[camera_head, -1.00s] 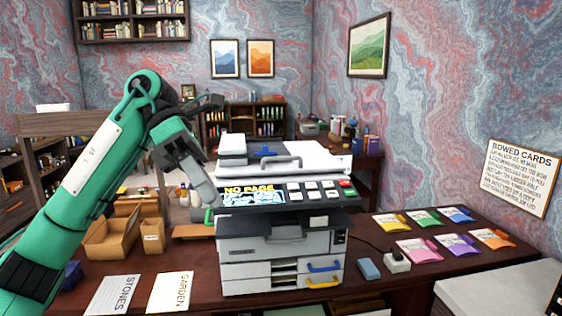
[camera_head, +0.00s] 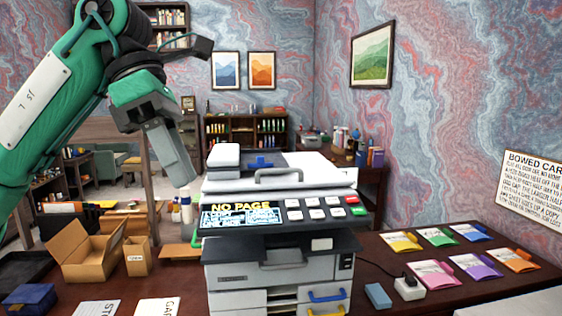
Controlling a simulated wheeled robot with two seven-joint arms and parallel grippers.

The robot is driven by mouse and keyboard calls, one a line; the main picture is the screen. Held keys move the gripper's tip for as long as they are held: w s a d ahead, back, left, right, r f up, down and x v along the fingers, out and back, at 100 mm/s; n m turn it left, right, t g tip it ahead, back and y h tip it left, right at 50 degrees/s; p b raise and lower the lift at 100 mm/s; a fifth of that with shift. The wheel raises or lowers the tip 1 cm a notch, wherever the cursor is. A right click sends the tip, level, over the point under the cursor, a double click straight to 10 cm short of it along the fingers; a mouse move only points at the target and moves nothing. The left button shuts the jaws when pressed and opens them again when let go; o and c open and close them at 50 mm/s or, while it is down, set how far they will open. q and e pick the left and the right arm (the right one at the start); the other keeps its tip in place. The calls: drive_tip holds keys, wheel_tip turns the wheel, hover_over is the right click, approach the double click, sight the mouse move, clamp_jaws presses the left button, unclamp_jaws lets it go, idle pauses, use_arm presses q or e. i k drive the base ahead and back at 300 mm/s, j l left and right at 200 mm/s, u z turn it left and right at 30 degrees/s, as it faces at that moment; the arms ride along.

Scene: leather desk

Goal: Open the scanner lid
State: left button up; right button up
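The scanner (camera_head: 280,250) is a white and grey copier on the dark desk, in the middle of the view. Its white lid (camera_head: 325,178) lies shut on top, with a grey handle (camera_head: 278,174) at the front edge. The control panel (camera_head: 285,214) below it has a screen reading "NO PAGE" and several buttons. My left gripper (camera_head: 185,172) hangs in the air to the left of the lid, fingers pointing down, apart from the scanner. I see its fingers nearly edge-on, so the gap between them is not clear. My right gripper is not in view.
Open cardboard boxes (camera_head: 85,252) and a blue box (camera_head: 30,297) stand left of the scanner. Two cards lie at the front left. Coloured packets (camera_head: 436,236), a blue block (camera_head: 378,296) and a white socket block (camera_head: 409,288) lie on the right. Space above the lid is clear.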

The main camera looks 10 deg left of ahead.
sight(227, 171)
drive_tip(key=i, duration=1.6)
